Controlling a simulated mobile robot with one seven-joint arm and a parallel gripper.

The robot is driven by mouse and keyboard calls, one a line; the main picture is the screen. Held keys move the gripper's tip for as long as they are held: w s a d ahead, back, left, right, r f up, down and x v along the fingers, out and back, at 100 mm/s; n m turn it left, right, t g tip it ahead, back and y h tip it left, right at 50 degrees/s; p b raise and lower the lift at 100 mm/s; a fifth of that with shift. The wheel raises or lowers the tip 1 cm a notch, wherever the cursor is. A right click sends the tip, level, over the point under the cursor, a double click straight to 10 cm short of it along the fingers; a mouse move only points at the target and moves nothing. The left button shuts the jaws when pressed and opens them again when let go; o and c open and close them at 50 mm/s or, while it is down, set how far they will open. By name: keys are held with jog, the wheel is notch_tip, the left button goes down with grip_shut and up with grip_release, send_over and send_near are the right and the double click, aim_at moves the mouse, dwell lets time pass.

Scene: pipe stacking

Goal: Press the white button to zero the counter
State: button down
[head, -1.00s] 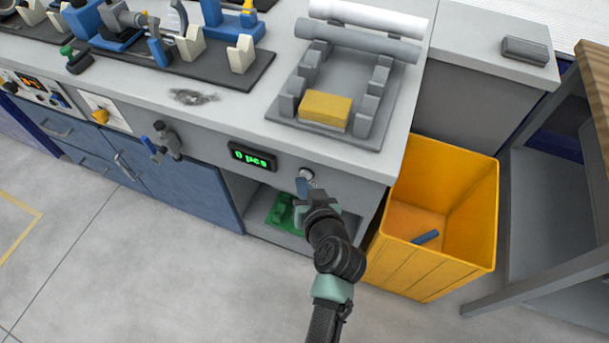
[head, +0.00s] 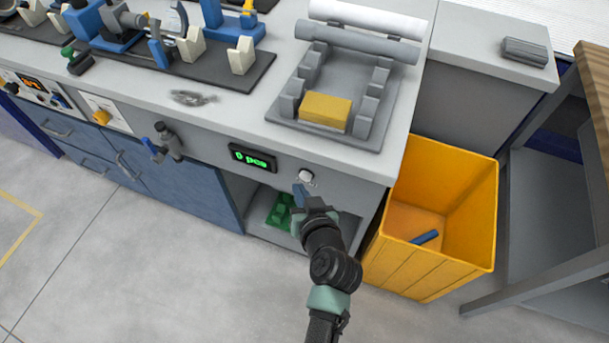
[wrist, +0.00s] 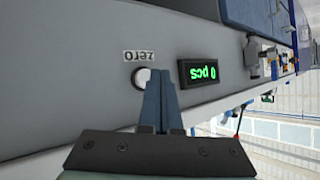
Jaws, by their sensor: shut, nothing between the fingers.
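The white button (head: 306,176) is on the front panel of the workbench, right of the counter display. The counter display (head: 253,157) shows "0 pcs" in green. In the wrist view the button (wrist: 140,77) sits under a "zero" label, partly hidden behind my fingers, and the display (wrist: 203,72) is beside it. My gripper (head: 299,190) is shut and empty, its blue fingertips just below and in front of the button in the head view. In the wrist view its fingers (wrist: 161,100) overlap the button's edge; they look apart from it in the head view.
A yellow bin (head: 440,265) with a blue piece inside stands right of the bench. A grey rack (head: 345,130) with a yellow block and pipes behind it is on the bench top. An open shelf with a green item (head: 281,211) lies below the panel. A blue-handled valve (head: 160,148) projects at left.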

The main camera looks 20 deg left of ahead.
jog(key=shift+s+p, duration=0.6)
jog(key=shift+s, duration=1.9)
